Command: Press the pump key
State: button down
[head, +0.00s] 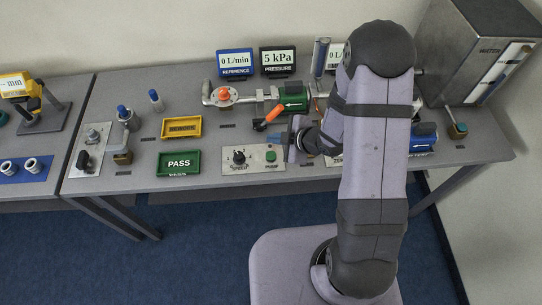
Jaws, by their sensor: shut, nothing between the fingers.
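The pump key looks to be the green round button (271,156) on a light metal panel (236,165) at the table's front edge. A black speed knob (239,157) sits left of it on the same panel. My gripper (286,138) is shut and empty, just up and to the right of the green button in the picture. It looks apart from the button, but its height above the panel is hard to judge.
A green pump body (290,96) with pipework and an orange-handled part (268,118) lies behind my gripper. Displays (235,64) stand at the back. A green PASS tray (180,163) and a yellow tray (182,127) are to the left. A water tank (470,50) stands at the right.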

aim_at(274, 157)
jog(key=shift+f+b, duration=2.7)
jog(key=shift+f, duration=0.8)
jog(key=shift+f, duration=0.1)
jog(key=shift+f+b, duration=0.3)
jog(key=shift+b, duration=0.1)
jog(key=shift+f+b, duration=0.4)
jog(key=shift+r, duration=0.1)
jog(key=shift+r+p, duration=0.7)
jog(key=shift+r, duration=0.05)
jog(key=shift+r+p, duration=2.15)
jog(key=shift+r, duration=0.35)
